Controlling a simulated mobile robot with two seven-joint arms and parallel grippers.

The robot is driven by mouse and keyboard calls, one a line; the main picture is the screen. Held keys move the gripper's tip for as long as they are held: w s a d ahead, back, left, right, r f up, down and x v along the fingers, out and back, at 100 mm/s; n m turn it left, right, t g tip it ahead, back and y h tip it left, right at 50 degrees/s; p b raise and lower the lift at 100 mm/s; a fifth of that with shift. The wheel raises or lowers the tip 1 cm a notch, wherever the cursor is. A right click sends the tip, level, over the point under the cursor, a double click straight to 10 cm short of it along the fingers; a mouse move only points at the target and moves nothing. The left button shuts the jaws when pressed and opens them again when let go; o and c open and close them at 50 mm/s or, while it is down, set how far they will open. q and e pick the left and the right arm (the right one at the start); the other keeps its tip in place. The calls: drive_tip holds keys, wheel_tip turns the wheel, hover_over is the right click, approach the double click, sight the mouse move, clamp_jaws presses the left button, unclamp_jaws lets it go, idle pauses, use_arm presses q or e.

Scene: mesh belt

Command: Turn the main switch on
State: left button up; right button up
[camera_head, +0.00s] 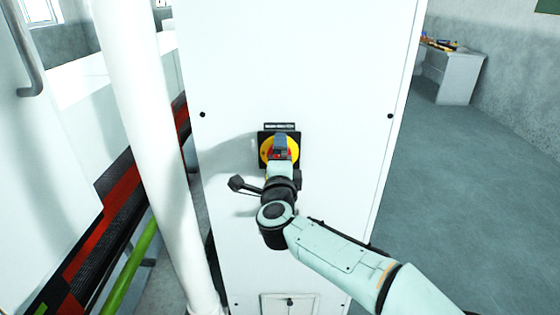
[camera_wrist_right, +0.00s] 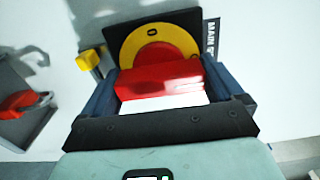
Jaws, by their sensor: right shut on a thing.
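The main switch is a yellow disc with a red handle on a black square plate. It shows on the white cabinet front in the head view (camera_head: 265,151) and close up in the wrist view (camera_wrist_right: 130,46). My right gripper (camera_head: 281,146) is in front of it, with its two fingers on either side of the red handle (camera_wrist_right: 158,80), shut on it. A "0" mark shows at the top of the disc in the wrist view. The fingers and glare hide part of the handle, so its exact angle is hard to tell. My left gripper is out of view.
The white cabinet (camera_head: 300,60) fills the middle of the head view. A white pipe (camera_head: 150,130) stands left of it, beside a red and black belt side (camera_head: 122,190) and a green bar (camera_head: 130,268). Open grey floor (camera_head: 450,190) lies right, with a bench (camera_head: 455,75) behind.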

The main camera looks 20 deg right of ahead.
idle(0.3)
drive_tip(key=o, duration=0.7)
drive_tip(key=shift+s+a, duration=0.1)
drive_tip(key=v, duration=1.3)
drive_tip(key=shift+s, duration=0.1)
